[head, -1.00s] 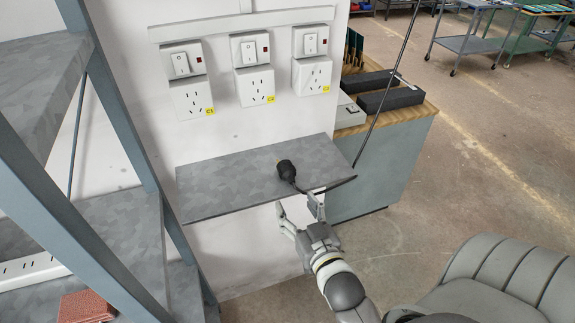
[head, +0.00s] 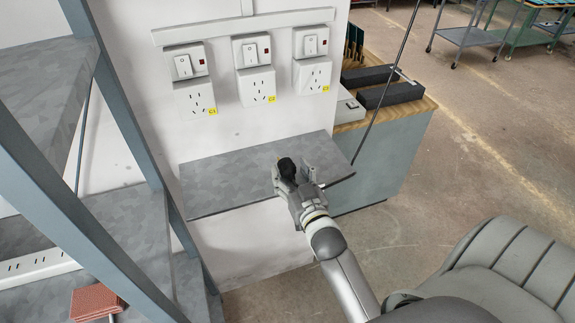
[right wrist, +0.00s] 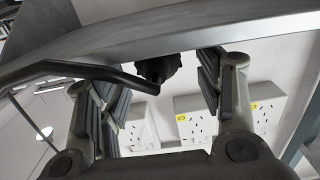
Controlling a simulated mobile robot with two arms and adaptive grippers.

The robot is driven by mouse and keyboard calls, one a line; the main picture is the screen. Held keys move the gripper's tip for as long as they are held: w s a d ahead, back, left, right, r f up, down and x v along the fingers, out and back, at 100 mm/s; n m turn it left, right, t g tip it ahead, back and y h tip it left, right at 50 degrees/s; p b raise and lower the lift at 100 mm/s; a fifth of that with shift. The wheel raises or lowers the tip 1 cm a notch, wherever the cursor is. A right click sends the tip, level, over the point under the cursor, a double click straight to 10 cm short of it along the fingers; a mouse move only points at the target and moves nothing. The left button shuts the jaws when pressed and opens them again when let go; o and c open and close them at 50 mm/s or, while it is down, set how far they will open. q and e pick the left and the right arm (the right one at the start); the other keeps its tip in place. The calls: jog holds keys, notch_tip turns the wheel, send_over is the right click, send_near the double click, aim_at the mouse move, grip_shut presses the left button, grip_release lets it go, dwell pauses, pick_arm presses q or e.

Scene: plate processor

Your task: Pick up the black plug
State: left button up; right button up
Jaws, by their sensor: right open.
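The black plug (head: 287,168) lies on the grey wall shelf (head: 225,180), near the shelf's front right part. In the right wrist view the plug (right wrist: 158,70) sits at the shelf edge, with its black cord running off to the left in front of the fingers. My right gripper (head: 292,177) is at the shelf's front edge with its fingers on either side of the plug. In the right wrist view the open fingers (right wrist: 160,95) stand apart, with a gap between them and the plug. My left gripper is not in view.
Three wall sockets with switches, labelled C1 (head: 195,100), C2 (head: 257,87) and C3 (head: 312,75), are above the shelf. A blue-grey rack (head: 130,130) stands at left. A cabinet (head: 385,150) with black blocks (head: 390,93) stands right of the shelf.

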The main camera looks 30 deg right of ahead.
jog(key=shift+x, duration=1.25)
jog(key=shift+c, duration=0.3)
jog(key=c, duration=1.1)
jog(key=shift+o, duration=0.2)
